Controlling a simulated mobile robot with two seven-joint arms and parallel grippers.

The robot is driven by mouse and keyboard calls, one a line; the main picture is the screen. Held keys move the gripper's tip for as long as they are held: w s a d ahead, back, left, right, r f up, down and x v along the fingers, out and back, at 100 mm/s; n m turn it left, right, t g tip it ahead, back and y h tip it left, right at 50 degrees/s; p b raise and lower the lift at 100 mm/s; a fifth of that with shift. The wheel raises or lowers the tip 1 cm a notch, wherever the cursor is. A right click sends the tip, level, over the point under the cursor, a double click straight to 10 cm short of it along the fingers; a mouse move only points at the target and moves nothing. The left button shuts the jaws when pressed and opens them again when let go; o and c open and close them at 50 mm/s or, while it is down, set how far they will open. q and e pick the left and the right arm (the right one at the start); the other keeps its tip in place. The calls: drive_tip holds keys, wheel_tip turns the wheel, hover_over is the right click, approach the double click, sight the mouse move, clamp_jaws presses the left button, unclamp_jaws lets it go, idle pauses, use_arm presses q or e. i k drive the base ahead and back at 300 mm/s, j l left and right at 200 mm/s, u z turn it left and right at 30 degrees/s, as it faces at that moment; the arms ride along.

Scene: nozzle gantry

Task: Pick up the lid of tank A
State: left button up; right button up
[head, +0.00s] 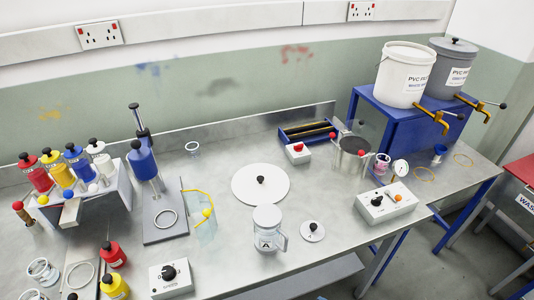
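A large round white lid (255,195) with a black knob lies flat on the steel bench, near the middle. A white tank (403,82) marked PVC stands on a blue stand at the back right, and its top looks open. A grey tank (450,70) behind it has a grey lid with a black knob on. I cannot read a letter A on either tank. Neither of my grippers is in view.
A clear jug (268,238) marked A stands just in front of the lid. A small knobbed disc (312,232) lies right of the jug. A steel pot (351,155), a gauge (400,167) and a control box (386,203) are further right. A blue press (143,160) stands left.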

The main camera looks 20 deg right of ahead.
sight(312, 231)
drive_tip(key=i+l+z, duration=0.1)
drive_tip(key=z, duration=0.85)
